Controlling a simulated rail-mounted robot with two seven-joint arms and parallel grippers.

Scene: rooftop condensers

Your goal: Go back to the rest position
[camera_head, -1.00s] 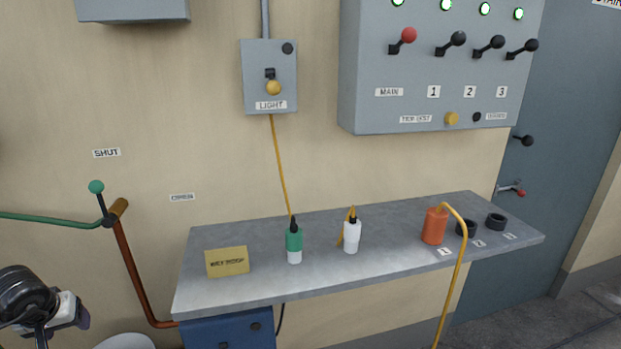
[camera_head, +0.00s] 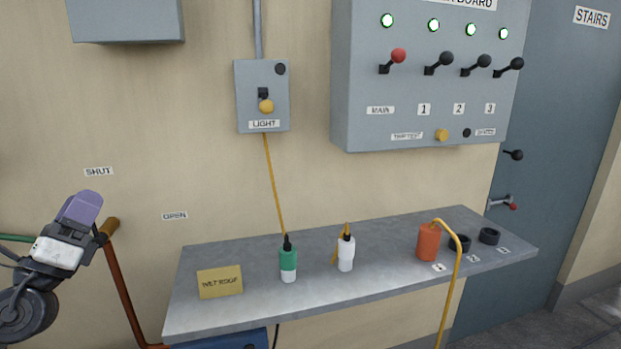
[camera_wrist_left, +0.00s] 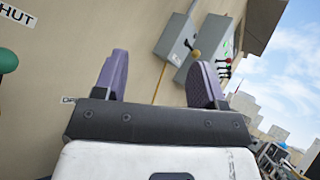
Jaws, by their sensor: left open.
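My left gripper (camera_head: 82,206) is at the left of the head view, raised in front of the wall, with its purple fingers pointing up. In the left wrist view, the gripper (camera_wrist_left: 160,68) is open, its two purple fingers wide apart with nothing between them. It covers the green knob beside the copper pipe (camera_head: 122,272) in the head view; a green knob (camera_wrist_left: 7,60) shows at the left edge of the wrist view. My right gripper is in neither view.
Above are a light switch box (camera_head: 262,95) and a breaker board (camera_head: 430,115).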

